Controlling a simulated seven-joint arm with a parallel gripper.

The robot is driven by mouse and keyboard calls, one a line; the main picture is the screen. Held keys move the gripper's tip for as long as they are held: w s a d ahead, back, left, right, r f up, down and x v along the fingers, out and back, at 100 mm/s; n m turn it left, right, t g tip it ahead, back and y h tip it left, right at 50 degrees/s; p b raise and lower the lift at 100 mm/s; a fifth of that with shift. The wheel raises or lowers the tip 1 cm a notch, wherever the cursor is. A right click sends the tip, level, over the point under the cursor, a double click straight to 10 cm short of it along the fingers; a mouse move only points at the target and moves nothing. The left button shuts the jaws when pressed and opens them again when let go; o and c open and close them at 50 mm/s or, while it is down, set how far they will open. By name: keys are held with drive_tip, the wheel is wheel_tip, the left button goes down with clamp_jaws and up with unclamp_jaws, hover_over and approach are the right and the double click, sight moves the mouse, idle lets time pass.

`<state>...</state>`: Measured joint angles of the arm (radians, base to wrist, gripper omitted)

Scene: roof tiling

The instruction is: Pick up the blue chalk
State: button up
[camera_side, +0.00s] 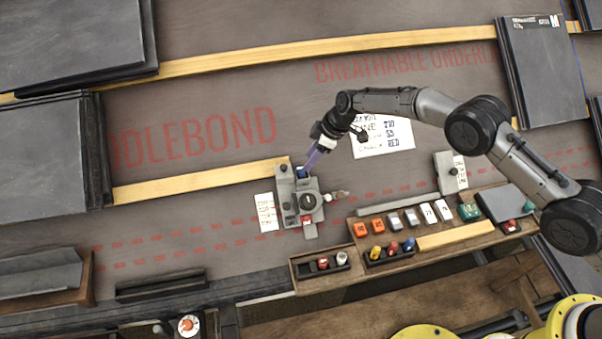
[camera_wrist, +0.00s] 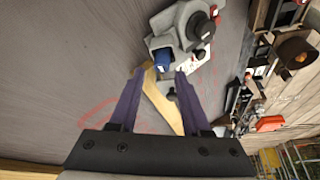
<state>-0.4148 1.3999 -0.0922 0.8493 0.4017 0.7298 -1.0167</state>
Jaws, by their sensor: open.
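My gripper (camera_side: 308,162) is open, its purple fingers pointing down beside the grey device (camera_side: 287,200) on the roof underlay. A blue cylindrical piece (camera_side: 302,172) sits at the device's upper end, close to the fingertips. In the wrist view, my open gripper (camera_wrist: 160,80) has nothing clasped between its fingers, and the blue piece (camera_wrist: 162,60) shows just beyond their tips. Another small blue piece (camera_side: 409,243) stands beside yellow and red ones in the wooden tray. I cannot tell for certain which blue piece is the chalk.
The wooden tray (camera_side: 440,240) holds several coloured blocks and small cylinders. A wooden batten (camera_side: 200,180) ends against the device. White printed cards (camera_side: 265,212) lie nearby. Dark slate stacks stand at left (camera_side: 45,150) and upper right (camera_side: 543,70). Open underlay lies left of the device.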

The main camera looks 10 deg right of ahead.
sight(302, 168)
drive_tip(key=shift+a+x, duration=0.2)
drive_tip(key=shift+x, duration=2.25)
drive_tip(key=shift+r, duration=0.1)
clamp_jaws()
